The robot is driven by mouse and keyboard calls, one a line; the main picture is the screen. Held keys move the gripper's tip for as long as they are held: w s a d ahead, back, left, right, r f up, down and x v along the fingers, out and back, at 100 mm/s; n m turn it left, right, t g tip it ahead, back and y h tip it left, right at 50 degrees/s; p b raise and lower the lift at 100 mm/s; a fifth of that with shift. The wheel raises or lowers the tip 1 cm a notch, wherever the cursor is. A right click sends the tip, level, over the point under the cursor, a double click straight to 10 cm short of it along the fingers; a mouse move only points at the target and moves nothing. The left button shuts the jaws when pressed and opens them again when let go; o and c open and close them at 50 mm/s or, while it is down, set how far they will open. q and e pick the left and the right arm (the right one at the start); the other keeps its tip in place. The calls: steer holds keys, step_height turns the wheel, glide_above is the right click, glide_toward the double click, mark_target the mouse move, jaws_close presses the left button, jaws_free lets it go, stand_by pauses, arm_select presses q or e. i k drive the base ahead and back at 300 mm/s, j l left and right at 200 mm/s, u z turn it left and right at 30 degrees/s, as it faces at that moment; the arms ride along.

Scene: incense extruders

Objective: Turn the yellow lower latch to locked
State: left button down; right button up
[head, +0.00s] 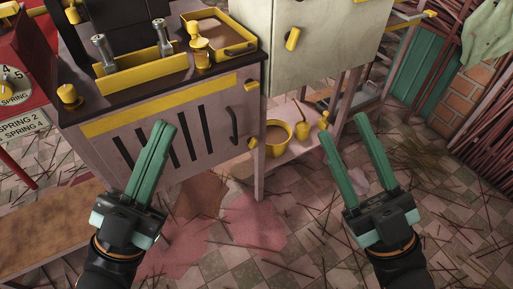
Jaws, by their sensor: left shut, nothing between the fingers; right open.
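The yellow lower latch (253,143) is small and sits at the lower right edge of the cabinet's front, below a similar yellow upper latch (251,86). The pale cabinet (150,150) has dark vertical slots and a dark handle (233,125). My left gripper (165,127) is shut and empty, in front of the slots and left of the lower latch. My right gripper (345,128) is open and empty, to the right of the lower latch. Neither gripper touches the latch. The latch is too small to tell its setting.
A low shelf right of the cabinet holds a yellow bucket (278,136) and small yellow items. A pale panel with a yellow knob (292,38) hangs above it. A red dial unit (15,85) stands at left. Tiled floor (320,235) with scattered sticks lies in front.

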mark_target(252, 141)
steer(key=l+u, duration=0.2)
steer(key=u, duration=0.15)
steer(key=l+u, duration=0.2)
steer(key=u, duration=0.2)
steer(key=l+u, duration=0.2)
steer(key=u, duration=0.15)
steer(key=l+u, duration=0.25)
steer(key=l, duration=0.2)
steer(key=k+l+u, duration=0.2)
steer(key=l, duration=0.55)
steer(key=k+l+u, duration=0.1)
steer(key=l, duration=0.2)
steer(key=k+l, duration=0.15)
steer(key=l, duration=0.2)
steer(key=i+l, duration=0.1)
steer(key=l, duration=0.2)
steer(key=i+l, duration=0.1)
steer(key=l, duration=0.2)
steer(key=i+l, duration=0.1)
steer(key=l, duration=0.15)
